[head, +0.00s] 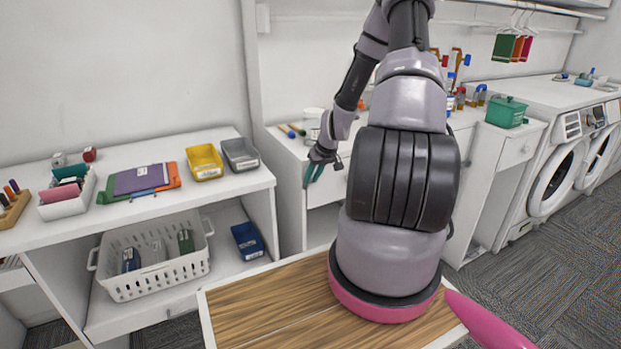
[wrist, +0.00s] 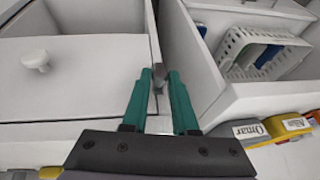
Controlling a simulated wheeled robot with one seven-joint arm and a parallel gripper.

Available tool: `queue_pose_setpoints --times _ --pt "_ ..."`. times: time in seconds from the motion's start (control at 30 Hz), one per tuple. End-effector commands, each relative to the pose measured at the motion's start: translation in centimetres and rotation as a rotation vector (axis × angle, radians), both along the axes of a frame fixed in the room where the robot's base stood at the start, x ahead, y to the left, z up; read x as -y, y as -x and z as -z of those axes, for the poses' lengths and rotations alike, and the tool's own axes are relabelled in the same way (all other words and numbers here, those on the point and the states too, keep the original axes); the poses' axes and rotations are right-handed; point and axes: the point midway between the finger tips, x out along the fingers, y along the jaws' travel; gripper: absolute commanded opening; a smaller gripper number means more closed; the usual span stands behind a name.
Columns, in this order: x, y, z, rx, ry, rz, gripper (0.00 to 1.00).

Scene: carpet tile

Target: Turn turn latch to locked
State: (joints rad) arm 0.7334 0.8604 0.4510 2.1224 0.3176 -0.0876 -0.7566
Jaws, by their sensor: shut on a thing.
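My gripper (head: 313,175) is at the left front edge of the white cabinet below the back counter. Its teal fingers (wrist: 160,76) show in the wrist view, shut on the turn latch (wrist: 158,70), a small grey piece at the edge beside the drawer front. The fingers hide most of the latch, so I cannot tell its angle. The white drawer (wrist: 70,80) with a round knob (wrist: 36,59) is left of the fingers in the wrist view.
A white shelf unit (head: 235,192) stands left of the cabinet, with a white basket (head: 155,275) and a blue bin (head: 248,240) on its lower shelf. Yellow (head: 204,161) and grey bins stand on top. A wood-topped surface (head: 265,305) lies in front.

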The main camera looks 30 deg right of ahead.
Motion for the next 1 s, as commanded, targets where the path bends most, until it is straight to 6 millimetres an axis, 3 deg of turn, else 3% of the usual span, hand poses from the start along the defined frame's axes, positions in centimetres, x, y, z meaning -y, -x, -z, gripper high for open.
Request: queue_pose_setpoints --times 0.4,1.0 --pt "2.6 -0.1 0.9 -0.01 -0.372 0.01 0.0" --pt "4.7 -0.2 3.6 -0.03 -0.939 0.005 0.0"
